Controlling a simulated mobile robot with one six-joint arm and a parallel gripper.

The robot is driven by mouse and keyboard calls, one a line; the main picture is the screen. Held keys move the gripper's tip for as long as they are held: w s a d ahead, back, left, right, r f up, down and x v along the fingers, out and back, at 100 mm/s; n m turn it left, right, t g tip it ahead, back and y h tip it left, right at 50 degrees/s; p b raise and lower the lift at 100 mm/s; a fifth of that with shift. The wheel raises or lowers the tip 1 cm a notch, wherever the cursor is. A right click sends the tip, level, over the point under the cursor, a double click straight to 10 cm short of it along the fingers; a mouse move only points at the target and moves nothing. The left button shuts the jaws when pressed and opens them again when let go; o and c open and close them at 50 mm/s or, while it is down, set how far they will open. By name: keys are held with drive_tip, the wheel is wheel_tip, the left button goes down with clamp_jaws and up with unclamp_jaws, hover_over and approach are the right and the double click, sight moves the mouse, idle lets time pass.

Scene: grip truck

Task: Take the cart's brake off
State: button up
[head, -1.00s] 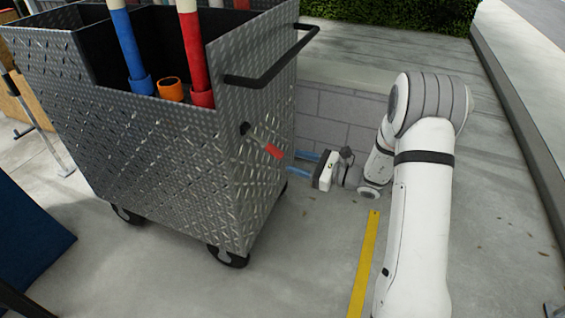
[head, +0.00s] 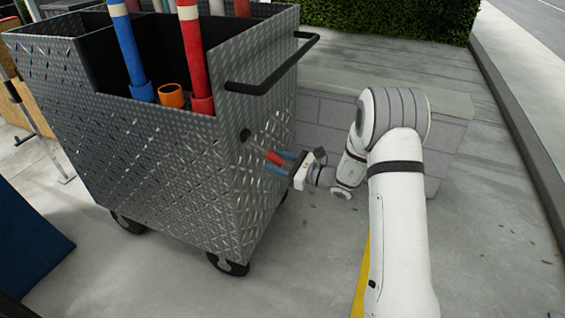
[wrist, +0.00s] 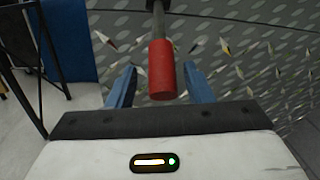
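The cart (head: 170,170) is a diamond-plate metal box on black wheels, at the left of the head view. Its brake lever has a red grip (head: 275,158) on a dark pivot (head: 245,135) on the cart's end face, and slopes down to the right. In the wrist view the red grip (wrist: 161,70) hangs from a grey rod between my two blue fingers. My gripper (head: 280,163) is open around the grip, with a gap visible on both sides in the wrist view (wrist: 155,85). The fingertips partly hide the grip in the head view.
A black push handle (head: 270,75) sticks out above the lever. Coloured tubes and an orange ring (head: 171,96) stand in the cart. A low block wall (head: 325,130) is behind my arm. A yellow strip (head: 362,270) lies on the ground. A blue panel (head: 30,245) is at lower left.

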drive_tip(key=shift+f, duration=0.15)
clamp_jaws()
